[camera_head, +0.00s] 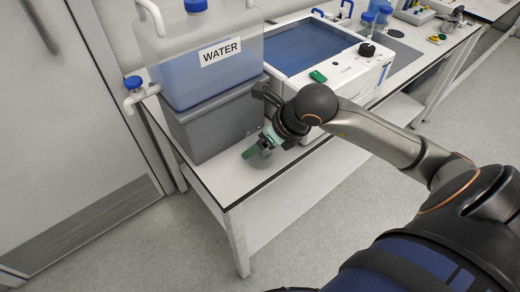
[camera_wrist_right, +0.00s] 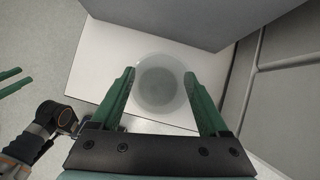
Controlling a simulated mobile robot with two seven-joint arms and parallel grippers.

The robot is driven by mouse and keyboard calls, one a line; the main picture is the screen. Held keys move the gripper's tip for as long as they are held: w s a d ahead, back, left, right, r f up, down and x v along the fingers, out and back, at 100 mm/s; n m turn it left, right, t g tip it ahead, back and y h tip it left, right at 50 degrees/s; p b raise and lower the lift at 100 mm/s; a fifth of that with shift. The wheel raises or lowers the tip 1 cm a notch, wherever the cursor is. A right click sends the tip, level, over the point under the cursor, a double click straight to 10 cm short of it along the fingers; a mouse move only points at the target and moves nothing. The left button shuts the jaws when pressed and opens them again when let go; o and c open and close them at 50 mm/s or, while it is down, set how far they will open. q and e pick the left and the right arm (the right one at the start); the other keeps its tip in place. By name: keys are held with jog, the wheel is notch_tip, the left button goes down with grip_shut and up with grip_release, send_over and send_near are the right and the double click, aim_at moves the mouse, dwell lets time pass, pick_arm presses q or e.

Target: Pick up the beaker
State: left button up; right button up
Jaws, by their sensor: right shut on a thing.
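The beaker (camera_wrist_right: 161,85) is a clear round glass, seen from above in the right wrist view. It stands between the two green fingers of my right gripper (camera_wrist_right: 163,88), which is shut on its sides. In the head view my right gripper (camera_head: 260,146) is low over the white bench, just right of the grey box; the beaker is hard to make out there. Two green fingers of my left gripper (camera_wrist_right: 16,82) show at the left edge of the right wrist view, apart with nothing between them.
A clear tank labelled WATER (camera_head: 215,65) sits on a grey box (camera_head: 210,120) close beside my right gripper. A white device with a blue basin (camera_head: 310,45) stands behind it. The white bench (camera_head: 222,182) has a bare front-left corner, with its edge close by.

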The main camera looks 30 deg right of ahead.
jog(key=c, duration=0.6)
jog(key=shift+c, duration=0.4)
jog(key=shift+r, duration=0.15)
